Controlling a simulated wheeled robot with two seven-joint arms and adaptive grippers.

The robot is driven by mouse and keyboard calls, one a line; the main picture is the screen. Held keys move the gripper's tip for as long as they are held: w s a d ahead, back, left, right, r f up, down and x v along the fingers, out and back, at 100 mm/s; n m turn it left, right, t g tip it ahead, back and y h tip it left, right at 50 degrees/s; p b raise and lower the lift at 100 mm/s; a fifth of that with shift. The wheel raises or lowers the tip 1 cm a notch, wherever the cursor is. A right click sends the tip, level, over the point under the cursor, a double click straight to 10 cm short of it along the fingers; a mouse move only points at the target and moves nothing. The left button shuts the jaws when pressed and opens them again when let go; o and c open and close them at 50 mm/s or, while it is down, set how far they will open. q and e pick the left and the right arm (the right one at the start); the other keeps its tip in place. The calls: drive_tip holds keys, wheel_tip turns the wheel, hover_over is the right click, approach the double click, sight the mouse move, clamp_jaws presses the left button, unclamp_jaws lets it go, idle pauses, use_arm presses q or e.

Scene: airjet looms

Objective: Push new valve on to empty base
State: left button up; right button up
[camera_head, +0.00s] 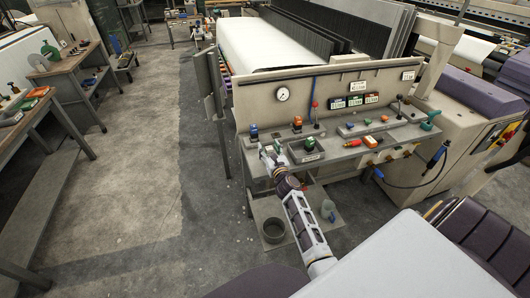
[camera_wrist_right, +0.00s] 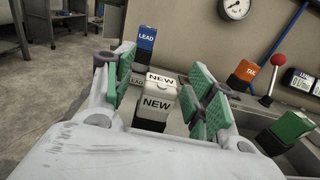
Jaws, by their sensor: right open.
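The new valve (camera_wrist_right: 158,100) is a white block marked NEW with a dark lower part. In the right wrist view it stands upright between the fingers of my right gripper (camera_wrist_right: 165,95). The green-padded fingers are spread, with visible gaps on both sides of the valve. In the head view my right gripper (camera_head: 270,153) is over the left end of the loom's shelf, and the valve is hard to make out there. A blue valve marked LEAD (camera_wrist_right: 145,42) stands behind it. I cannot tell an empty base clearly; what is under the new valve is partly hidden. My left gripper is not in view.
An orange valve (camera_head: 297,122) stands farther back, and a green valve (camera_head: 309,143) is at a grey tray (camera_head: 306,156) to the right. A red-knobbed lever (camera_head: 315,108) rises behind. The upright panel (camera_head: 340,95) with a gauge (camera_head: 282,94) closes off the back.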

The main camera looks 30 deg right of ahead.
drive_tip(key=shift+w, duration=0.1)
drive_tip(key=shift+r, duration=0.1)
clamp_jaws()
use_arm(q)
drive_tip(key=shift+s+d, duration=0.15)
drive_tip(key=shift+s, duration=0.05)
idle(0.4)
use_arm(e)
drive_tip(key=shift+d+r, duration=0.1)
drive_tip(key=shift+r+p, duration=0.45)
drive_tip(key=shift+r, duration=0.3)
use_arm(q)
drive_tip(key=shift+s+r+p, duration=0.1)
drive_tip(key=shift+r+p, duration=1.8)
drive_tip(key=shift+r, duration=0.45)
use_arm(e)
drive_tip(key=shift+r, duration=4.15)
